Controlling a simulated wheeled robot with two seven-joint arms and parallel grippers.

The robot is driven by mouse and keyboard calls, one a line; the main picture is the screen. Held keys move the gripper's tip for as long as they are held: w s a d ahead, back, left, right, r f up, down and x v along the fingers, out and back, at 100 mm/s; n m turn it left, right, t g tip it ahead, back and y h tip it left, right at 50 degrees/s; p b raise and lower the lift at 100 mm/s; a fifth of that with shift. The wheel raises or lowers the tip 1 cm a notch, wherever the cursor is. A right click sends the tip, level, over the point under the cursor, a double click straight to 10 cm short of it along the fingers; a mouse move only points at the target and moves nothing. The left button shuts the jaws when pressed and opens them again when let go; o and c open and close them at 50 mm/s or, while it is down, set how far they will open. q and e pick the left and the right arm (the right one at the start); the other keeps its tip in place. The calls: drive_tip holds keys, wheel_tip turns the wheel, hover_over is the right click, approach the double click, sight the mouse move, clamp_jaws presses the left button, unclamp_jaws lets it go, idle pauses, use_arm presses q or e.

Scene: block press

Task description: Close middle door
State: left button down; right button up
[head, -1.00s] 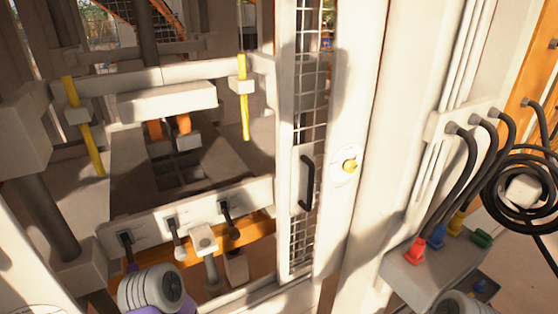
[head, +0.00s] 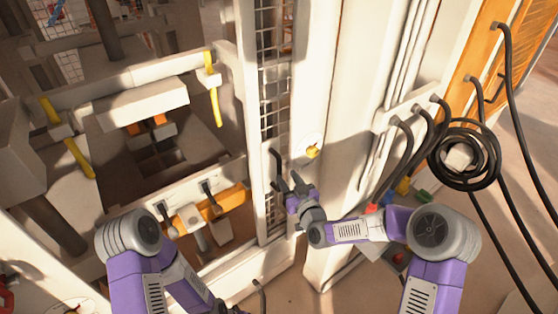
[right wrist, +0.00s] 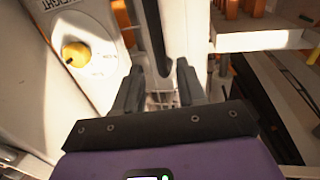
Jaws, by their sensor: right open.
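The door is a narrow white-framed panel with wire mesh (head: 271,110), standing to the right of the press opening in the head view. Its black bar handle (head: 275,162) is on the lower half. My right gripper (head: 293,183) is open, with its fingertips close to the handle's lower part. In the right wrist view the open fingers (right wrist: 158,80) point at the dark handle (right wrist: 154,35), which shows between and beyond them. Whether they touch it I cannot tell. My left arm is at the lower left; its gripper is not clearly seen.
A yellow knob (head: 312,151) on a white post is just right of the handle; it also shows in the right wrist view (right wrist: 76,54). Coiled black cable (head: 465,130) hangs farther right. The press bay (head: 150,150) with yellow bars lies left of the door.

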sight(280, 168)
drive_tip(key=shift+p+x, duration=0.7)
drive_tip(key=shift+x, duration=2.8)
drive_tip(key=shift+s+f, duration=0.1)
clamp_jaws()
